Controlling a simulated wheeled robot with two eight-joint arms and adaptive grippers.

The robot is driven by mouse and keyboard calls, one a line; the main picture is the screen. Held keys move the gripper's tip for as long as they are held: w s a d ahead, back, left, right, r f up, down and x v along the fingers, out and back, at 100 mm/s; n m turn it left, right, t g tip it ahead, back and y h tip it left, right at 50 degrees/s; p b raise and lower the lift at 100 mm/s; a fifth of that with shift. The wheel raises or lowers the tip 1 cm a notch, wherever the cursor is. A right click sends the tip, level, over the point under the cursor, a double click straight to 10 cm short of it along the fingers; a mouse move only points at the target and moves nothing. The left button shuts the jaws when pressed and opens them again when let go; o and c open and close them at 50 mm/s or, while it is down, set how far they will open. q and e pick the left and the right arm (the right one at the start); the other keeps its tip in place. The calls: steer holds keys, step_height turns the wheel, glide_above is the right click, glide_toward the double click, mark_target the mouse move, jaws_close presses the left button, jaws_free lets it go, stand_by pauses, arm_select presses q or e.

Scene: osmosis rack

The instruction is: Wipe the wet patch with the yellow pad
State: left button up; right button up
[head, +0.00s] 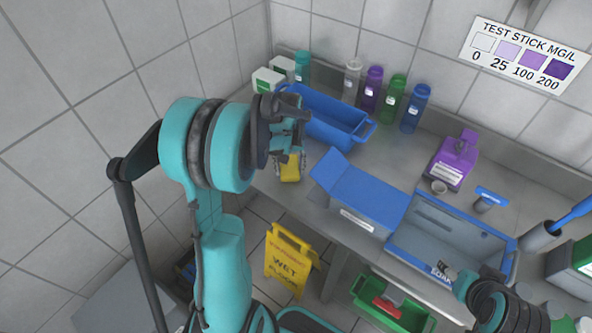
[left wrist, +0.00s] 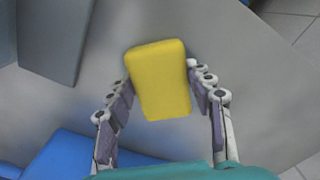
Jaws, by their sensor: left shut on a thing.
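The yellow pad (head: 290,168) is at the left end of the grey counter, below my left gripper (head: 290,152). In the left wrist view the pad (left wrist: 160,85) sits between the two fingers of my left gripper (left wrist: 161,76), which is shut on it. Whether the pad touches the counter or is just above it, I cannot tell. I cannot make out a wet patch in either view. My right gripper (head: 447,273) is at the front wall of the open blue box (head: 450,215); its finger opening is unclear.
A blue tray (head: 325,115) lies behind the pad, with several bottles (head: 390,100) along the wall. A purple jug (head: 455,160) stands farther right. A yellow wet-floor sign (head: 290,260) and a green crate (head: 390,310) are below the counter. Bare counter (head: 315,157) shows right of the pad.

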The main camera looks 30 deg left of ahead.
mark_target(308, 178)
arm_select(q)
steer(key=shift+w+a+f, duration=0.15)
steer(key=shift+a, duration=2.2)
steer(key=shift+w+a+b, duration=0.15)
steer(key=shift+a+b, duration=0.15)
steer(key=shift+a, duration=1.5)
steer(key=shift+w+d, duration=0.1)
steer(key=shift+w, duration=1.1)
steer(key=shift+s+d, duration=0.2)
steer(key=shift+d, duration=1.6)
steer(key=shift+s+d, duration=0.15)
steer(key=shift+d, duration=1.7)
steer(key=shift+s+d+b, duration=0.15)
steer(key=shift+d+b, duration=0.05)
steer(key=shift+d, duration=0.7)
steer(key=shift+s+d+b, duration=0.1)
steer(key=shift+d+b, duration=0.05)
steer(key=shift+d, duration=0.75)
steer(key=shift+s+d, duration=0.1)
steer(key=shift+d, duration=1.5)
steer(key=shift+w+a, duration=0.2)
steer(key=shift+a, duration=1.45)
steer(key=shift+w+a+f+b, duration=0.1)
steer(key=shift+a+b, duration=0.2)
steer(key=shift+a, duration=1.45)
steer(key=shift+w+a, duration=0.2)
steer(key=shift+a, duration=1.65)
steer(key=shift+w+a, duration=0.15)
steer(key=shift+a, duration=1.7)
